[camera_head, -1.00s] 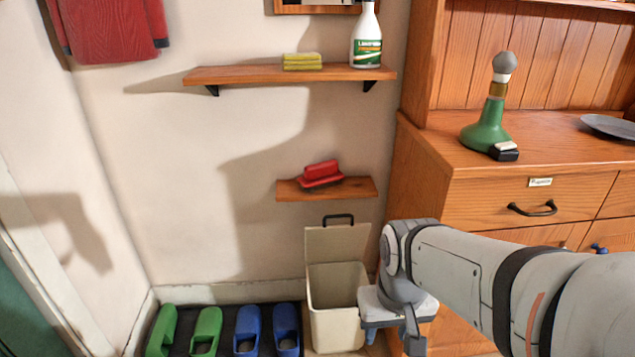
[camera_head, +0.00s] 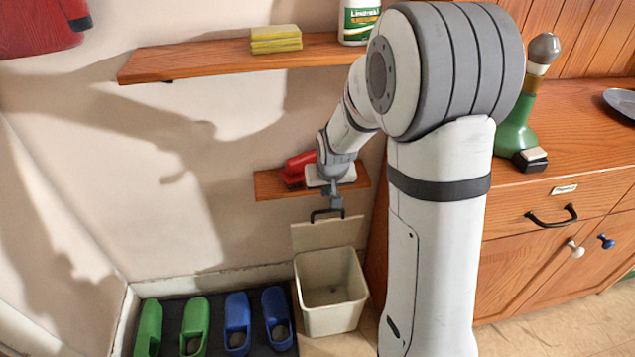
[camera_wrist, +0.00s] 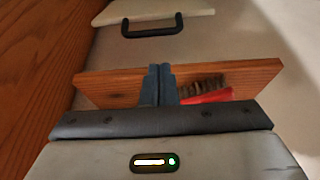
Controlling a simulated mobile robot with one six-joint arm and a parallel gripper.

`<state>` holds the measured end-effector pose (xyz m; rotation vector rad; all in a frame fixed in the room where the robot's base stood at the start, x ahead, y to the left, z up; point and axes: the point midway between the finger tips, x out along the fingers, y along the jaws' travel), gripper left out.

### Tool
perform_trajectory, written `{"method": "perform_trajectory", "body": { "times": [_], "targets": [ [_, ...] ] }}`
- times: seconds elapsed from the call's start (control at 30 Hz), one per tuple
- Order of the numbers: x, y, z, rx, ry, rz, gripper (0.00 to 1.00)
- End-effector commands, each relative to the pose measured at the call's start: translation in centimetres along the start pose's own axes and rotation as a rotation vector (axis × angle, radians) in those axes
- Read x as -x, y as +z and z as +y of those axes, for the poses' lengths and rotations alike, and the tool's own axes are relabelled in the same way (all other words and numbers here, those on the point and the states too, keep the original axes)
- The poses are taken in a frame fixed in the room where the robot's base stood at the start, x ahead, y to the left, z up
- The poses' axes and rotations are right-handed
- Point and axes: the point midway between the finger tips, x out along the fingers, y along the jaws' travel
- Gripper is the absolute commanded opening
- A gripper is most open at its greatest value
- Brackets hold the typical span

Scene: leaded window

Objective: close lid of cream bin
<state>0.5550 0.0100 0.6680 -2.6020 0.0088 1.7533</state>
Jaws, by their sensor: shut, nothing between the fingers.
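The cream bin (camera_head: 333,313) stands on the floor below the small wall shelf. Its lid (camera_head: 318,236) is open and stands upright at the bin's back, with a black handle (camera_head: 325,214) at its top edge. The bin's inside looks empty. My gripper (camera_head: 335,208) is shut and empty, at about the height of the lid handle and close to it in the head view; contact cannot be told. In the wrist view my shut fingers (camera_wrist: 160,70) overlap the shelf, and the lid (camera_wrist: 155,9) with its handle (camera_wrist: 152,30) shows beyond at the top.
The small shelf (camera_head: 268,187) with a red brush (camera_head: 293,170) is right beside my gripper. A wooden dresser (camera_head: 530,210) stands to the right. Green and blue shoes (camera_head: 237,320) lie on a dark mat left of the bin. A longer shelf (camera_head: 190,62) is above.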

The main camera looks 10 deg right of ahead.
Motion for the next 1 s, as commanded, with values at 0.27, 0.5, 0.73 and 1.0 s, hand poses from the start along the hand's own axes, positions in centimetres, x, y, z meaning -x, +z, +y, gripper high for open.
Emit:
{"method": "perform_trajectory", "body": {
  "times": [0.27,0.5,0.73,1.0],
  "targets": [
    [-4.1,0.1,-0.1,0.001,-0.001,-0.002,0.00],
    [-8.2,0.1,-0.1,0.002,-0.001,-0.001,0.00],
    [-9.9,0.0,-0.1,0.003,-0.001,0.000,0.00],
    [-9.9,-0.1,-0.2,0.003,-0.001,0.001,0.00]
  ]
}}
